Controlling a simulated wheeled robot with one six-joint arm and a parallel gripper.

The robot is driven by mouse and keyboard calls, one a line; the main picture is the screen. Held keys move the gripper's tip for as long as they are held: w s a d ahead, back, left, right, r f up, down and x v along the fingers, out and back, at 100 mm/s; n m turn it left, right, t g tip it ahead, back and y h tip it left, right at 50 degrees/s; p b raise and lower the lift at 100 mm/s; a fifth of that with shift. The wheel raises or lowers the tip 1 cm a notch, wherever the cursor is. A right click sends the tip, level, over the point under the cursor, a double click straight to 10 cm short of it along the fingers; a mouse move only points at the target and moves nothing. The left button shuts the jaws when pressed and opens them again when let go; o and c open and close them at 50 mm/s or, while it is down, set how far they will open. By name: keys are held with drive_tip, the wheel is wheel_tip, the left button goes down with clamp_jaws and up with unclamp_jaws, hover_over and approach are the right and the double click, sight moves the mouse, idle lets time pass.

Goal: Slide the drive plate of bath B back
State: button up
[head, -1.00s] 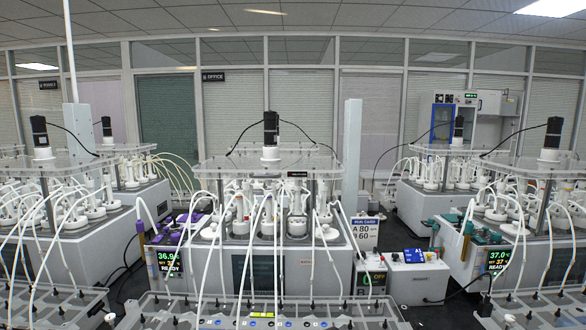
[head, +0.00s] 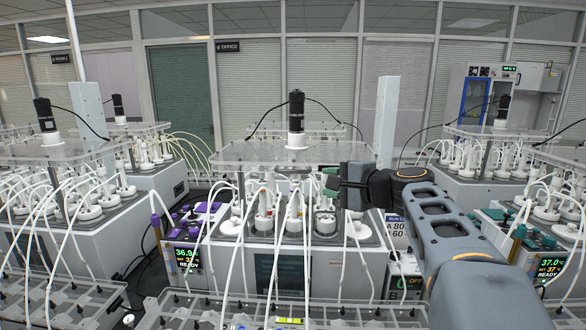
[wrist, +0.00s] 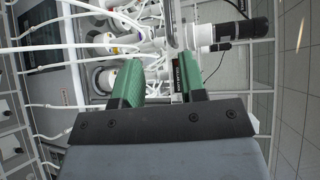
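A clear drive plate (head: 255,153) with a black upright motor (head: 296,115) lies over the middle bath (head: 262,265). My gripper (head: 335,183) is at the plate's front right edge, reaching in from the right. In the wrist view my gripper (wrist: 160,60) has its two green fingers apart. A black label (wrist: 181,78) on the plate's edge shows between them, close to the right finger. Whether a finger touches the plate cannot be told. The motor (wrist: 240,34) lies sideways at the upper right there.
White-capped bottles with thin tubes crowd under the plate. A tall grey post (head: 386,115) stands behind my arm. Similar baths stand at left (head: 60,150) and right (head: 480,180). Clear racks (head: 270,310) line the front.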

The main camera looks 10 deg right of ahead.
sight(295, 172)
drive_tip(key=p+x, duration=0.1)
drive_tip(key=x, duration=0.3)
drive_tip(key=p+x, duration=0.1)
drive_tip(key=x, duration=0.3)
drive_tip(key=r+p+x, duration=0.1)
drive_tip(key=x, duration=0.3)
drive_tip(key=shift+w+d+r+p, duration=0.1)
drive_tip(key=shift+w+d+p, duration=0.1)
drive_tip(key=shift+p, duration=0.15)
drive_tip(key=shift+x, duration=0.75)
drive_tip(key=shift+c, duration=0.2)
clamp_jaws()
